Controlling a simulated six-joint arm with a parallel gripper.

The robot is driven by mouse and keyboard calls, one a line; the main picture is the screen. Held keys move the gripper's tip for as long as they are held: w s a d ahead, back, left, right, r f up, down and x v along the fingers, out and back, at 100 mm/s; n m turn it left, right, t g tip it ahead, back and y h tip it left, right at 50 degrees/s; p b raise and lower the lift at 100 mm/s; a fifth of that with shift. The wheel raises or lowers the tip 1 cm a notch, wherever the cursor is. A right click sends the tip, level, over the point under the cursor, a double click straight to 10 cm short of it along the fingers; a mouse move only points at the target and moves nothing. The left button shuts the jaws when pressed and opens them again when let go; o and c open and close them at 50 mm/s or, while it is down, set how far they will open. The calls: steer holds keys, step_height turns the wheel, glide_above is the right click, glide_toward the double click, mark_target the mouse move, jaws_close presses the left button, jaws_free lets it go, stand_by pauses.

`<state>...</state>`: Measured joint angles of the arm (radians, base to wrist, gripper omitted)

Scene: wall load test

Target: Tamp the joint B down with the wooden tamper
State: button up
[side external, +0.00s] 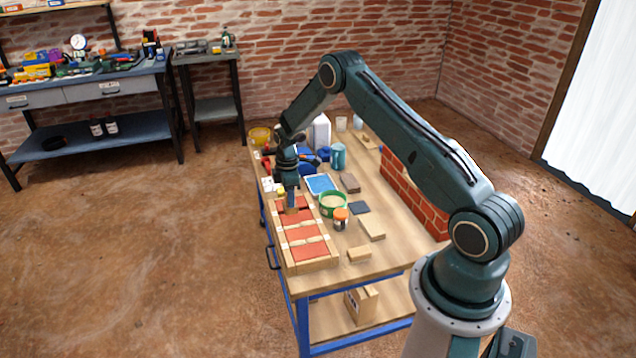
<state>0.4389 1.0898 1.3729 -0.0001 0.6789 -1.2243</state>
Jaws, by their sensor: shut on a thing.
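My gripper (291,198) points straight down over the far end of a wooden frame (311,268) on the workbench. It is shut on the wooden tamper (292,211), whose small tan lower end shows just below the fingers. The frame holds red bricks (303,234) with pale joints between them. The tamper is over the farthest part of the frame; I cannot tell whether it touches the surface. Joint labels are too small to read, so I cannot tell which joint is B.
Right of the frame stand a green tub (333,205), an orange-capped jar (340,219) and wooden blocks (372,228). A blue tray (320,184), a teal cup (338,157) and a white container (321,131) stand farther back. A brick wall (408,193) lines the bench's right side.

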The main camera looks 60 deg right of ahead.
steer(key=o, duration=0.4)
steer(key=c, duration=0.4)
steer(key=s+d, duration=0.3)
steer(key=d, duration=0.1)
steer(key=shift+s, duration=0.4)
steer(key=shift+f, duration=0.2)
steer(key=shift+f, duration=2.8)
steer(key=shift+a+f, duration=0.1)
steer(key=shift+f, duration=0.5)
step_height(320, 180, up, 7)
stand_by(1.3)
